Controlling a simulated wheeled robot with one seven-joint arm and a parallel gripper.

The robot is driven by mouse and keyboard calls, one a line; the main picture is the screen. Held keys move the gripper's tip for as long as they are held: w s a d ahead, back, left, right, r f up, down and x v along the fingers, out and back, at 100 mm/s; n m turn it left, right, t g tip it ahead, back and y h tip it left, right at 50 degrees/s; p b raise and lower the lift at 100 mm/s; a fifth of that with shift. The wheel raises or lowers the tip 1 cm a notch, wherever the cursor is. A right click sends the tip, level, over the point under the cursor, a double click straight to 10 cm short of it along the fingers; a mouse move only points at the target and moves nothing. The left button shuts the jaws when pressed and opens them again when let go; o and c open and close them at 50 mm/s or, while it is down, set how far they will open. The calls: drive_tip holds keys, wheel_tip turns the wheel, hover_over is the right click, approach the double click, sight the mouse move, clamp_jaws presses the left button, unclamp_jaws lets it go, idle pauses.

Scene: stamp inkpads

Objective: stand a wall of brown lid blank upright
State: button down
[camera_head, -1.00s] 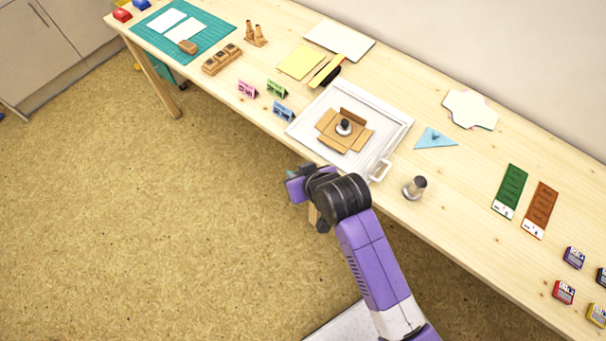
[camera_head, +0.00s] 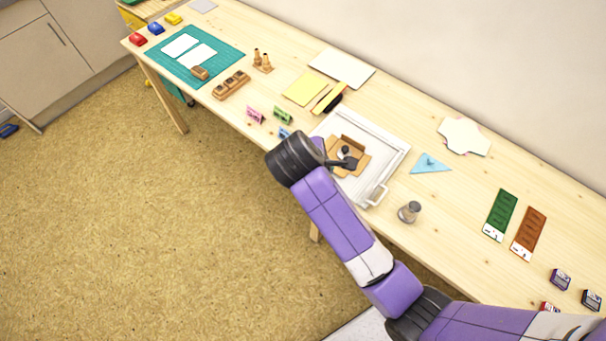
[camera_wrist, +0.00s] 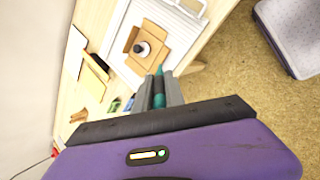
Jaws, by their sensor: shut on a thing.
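The brown lid blank (camera_head: 361,164) lies on a white framed board, partly hidden by my gripper in the head view. Its far wall (camera_head: 353,143) appears raised; the other flaps I can see look flat or low. A round weight with a dark knob (camera_wrist: 143,47) sits in the middle of the blank (camera_wrist: 158,56). My gripper (camera_head: 347,163) is at the blank's near left side in the head view. In the wrist view my gripper (camera_wrist: 159,80) is shut on a slim teal pointed tool (camera_wrist: 159,88). Whether the tool touches the blank, I cannot tell.
The white board (camera_head: 392,150) has a handle at its near right. A grey metal weight (camera_head: 409,212) stands to its right, and a blue triangle (camera_head: 430,164) lies beyond.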

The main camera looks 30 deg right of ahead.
drive_tip(key=s+d+n+h, duration=0.1)
drive_tip(key=s+d+h, duration=0.1)
drive_tip(key=s+d, duration=0.1)
wheel_tip(320, 180, down, 6)
drive_tip(key=t+h, duration=0.1)
drive_tip(key=shift+s+d+n, duration=0.25)
drive_tip(key=shift+d+n, duration=0.05)
drive_tip(key=shift+d, duration=0.05)
drive_tip(key=shift+a+f, duration=0.1)
